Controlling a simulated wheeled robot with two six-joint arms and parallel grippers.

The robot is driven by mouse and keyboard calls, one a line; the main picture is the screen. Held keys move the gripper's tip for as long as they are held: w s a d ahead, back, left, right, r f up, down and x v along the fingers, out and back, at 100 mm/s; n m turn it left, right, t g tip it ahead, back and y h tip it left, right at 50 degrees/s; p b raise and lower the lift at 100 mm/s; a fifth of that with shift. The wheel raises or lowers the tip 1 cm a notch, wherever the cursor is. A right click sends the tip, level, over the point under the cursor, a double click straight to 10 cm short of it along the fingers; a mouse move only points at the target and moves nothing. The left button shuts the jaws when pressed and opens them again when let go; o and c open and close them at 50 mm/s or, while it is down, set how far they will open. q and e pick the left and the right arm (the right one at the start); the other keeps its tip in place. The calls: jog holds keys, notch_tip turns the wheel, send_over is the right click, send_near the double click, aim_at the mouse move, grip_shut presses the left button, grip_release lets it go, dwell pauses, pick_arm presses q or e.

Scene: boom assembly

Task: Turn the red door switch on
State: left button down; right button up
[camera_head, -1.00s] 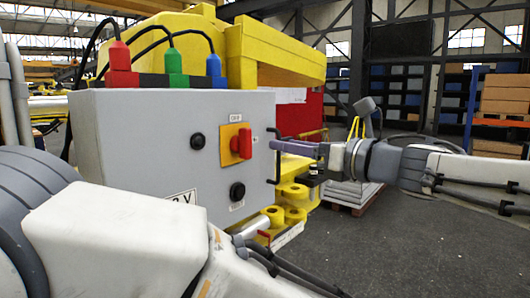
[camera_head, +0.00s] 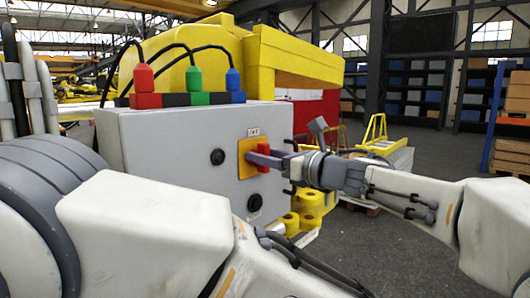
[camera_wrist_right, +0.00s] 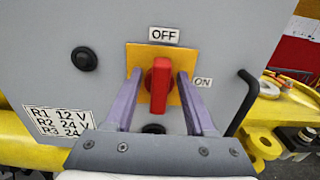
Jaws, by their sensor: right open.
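The red door switch (camera_wrist_right: 158,86) sits on a yellow-orange plate on the grey cabinet door. In the right wrist view its handle stands nearly upright, below the OFF label (camera_wrist_right: 164,35); the ON label (camera_wrist_right: 203,82) is to the right. My right gripper (camera_wrist_right: 156,84) is open, with one purple finger on each side of the handle; I cannot tell whether they touch it. In the head view my right gripper (camera_head: 265,157) reaches in from the right and partly covers the switch (camera_head: 263,149). My left arm crosses the foreground, but its gripper is out of view.
Red, green and blue plugs with cables stand on top. Yellow machinery (camera_head: 290,55) is behind. Open floor lies right.

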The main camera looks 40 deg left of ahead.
grip_shut()
jog(key=shift+m, duration=0.4)
jog(key=m, duration=0.2)
jog(key=m+p, duration=0.1)
jog(key=shift+w+m, duration=0.25)
jog(key=shift+m, duration=0.15)
jog(key=m, duration=0.2)
jog(key=m+p, duration=0.1)
jog(key=m, duration=0.1)
jog(key=shift+w+m, duration=0.2)
jog(key=shift+m, duration=0.1)
jog(key=shift+w+d+f+m+p, duration=0.15)
jog(key=shift+m+p, duration=0.55)
jog(key=shift+m, duration=0.75)
jog(key=shift+a+f+m+p, duration=0.15)
jog(key=shift+m+p, duration=0.5)
jog(key=shift+m, duration=0.85)
jog(key=shift+w+d+f+m+p, duration=0.15)
jog(key=shift+m+p, duration=0.55)
jog(key=shift+m, duration=0.75)
jog(key=shift+s+f, duration=0.1)
